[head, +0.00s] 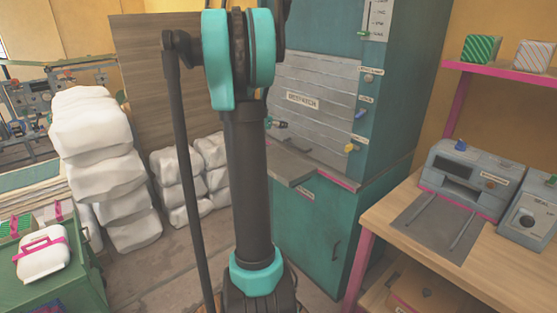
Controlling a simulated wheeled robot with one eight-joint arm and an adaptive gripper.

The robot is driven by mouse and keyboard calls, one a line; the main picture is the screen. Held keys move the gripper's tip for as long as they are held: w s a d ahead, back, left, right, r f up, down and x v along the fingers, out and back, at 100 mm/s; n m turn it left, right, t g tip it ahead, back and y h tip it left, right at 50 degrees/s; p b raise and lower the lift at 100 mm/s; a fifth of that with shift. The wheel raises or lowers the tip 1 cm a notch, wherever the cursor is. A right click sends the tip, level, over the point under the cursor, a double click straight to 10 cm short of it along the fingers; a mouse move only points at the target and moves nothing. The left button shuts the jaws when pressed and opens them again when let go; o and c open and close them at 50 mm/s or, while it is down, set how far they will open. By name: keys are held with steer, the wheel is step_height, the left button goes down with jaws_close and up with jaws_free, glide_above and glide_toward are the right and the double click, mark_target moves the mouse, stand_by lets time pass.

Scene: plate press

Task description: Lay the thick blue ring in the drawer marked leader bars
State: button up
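I see no thick blue ring in the head view. I can make out no drawer marked leader bars; the small labels in view are mostly too blurred to read. My own dark and teal arm stands upright through the middle of the picture and hides part of what is behind it. I cannot make out my gripper.
A teal cabinet (315,235) with a grey slatted shutter stands behind my arm. A wooden bench (420,250) at right bears a grey machine (470,172). White sacks (95,150) are stacked at left, behind a green cart (85,270). Some floor shows between cart and cabinet.

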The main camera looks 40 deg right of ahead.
step_height(320, 180, down, 16)
steer(key=shift+f, duration=0.1)
stand_by(0.4)
steer(key=o, duration=1.4)
steer(key=shift+c, duration=0.2)
